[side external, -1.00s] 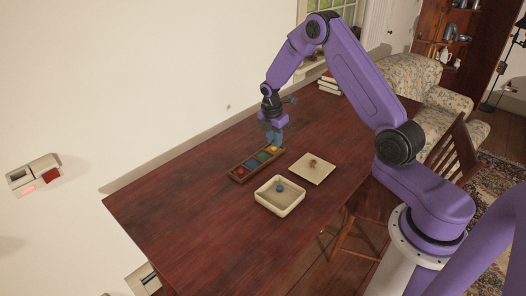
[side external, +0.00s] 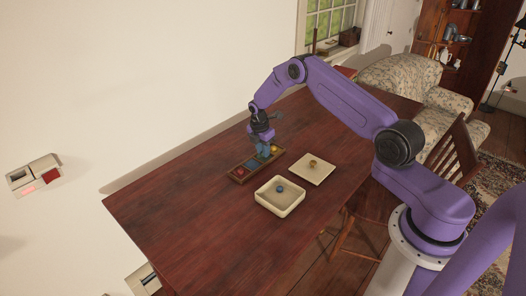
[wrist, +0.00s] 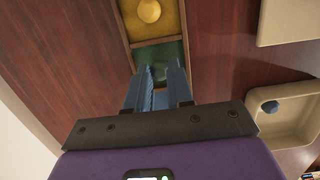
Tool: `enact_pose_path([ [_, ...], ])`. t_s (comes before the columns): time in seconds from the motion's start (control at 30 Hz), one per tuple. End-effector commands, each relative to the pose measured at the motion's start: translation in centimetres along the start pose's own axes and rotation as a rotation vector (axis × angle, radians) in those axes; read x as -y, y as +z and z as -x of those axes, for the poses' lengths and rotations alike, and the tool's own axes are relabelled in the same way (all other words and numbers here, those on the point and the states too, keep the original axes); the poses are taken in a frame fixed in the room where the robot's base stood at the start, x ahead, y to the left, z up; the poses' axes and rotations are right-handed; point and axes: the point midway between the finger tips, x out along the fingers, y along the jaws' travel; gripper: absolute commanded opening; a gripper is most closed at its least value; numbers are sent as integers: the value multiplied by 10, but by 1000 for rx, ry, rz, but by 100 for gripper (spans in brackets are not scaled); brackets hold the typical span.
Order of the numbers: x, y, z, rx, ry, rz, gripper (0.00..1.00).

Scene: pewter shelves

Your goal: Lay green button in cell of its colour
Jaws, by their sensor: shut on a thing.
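A narrow wooden tray (side external: 233,178) with coloured cells stands on the table. Its green cell (wrist: 150,52) shows in the wrist view just beyond my fingertips. My gripper (side external: 263,155) points down over the green part of the tray. In the wrist view my gripper (wrist: 160,72) is shut on the green button (wrist: 160,73), which is partly hidden between the fingers and hard to tell from the green cell. I cannot tell whether the button touches the cell floor.
A yellow button (wrist: 149,11) lies in the yellow cell. A red button (side external: 240,170) shows at the tray's near end. A cream dish (side external: 291,209) holds a blue button (side external: 279,188). A flat cream plate (side external: 325,172) bears a small brownish-yellow thing (side external: 312,163). The table's left part is clear.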

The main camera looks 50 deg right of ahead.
Motion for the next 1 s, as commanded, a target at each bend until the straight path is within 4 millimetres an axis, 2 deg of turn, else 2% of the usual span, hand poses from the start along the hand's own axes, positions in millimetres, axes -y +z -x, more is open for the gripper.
enact_pose_path([
  [0.1, 0, -1, -8, 0, 1, 0, 0],
  [0.47, 0, -2, -11, 1, 1, 0, 0],
  [0.5, 0, -2, -11, 1, 1, 0, 25],
  [0.53, 0, -2, -11, 1, 1, 0, 32],
  [0.87, 0, -1, -9, 1, 2, 0, 32],
  [1.0, -1, -1, 2, 1, 4, 0, 32],
])
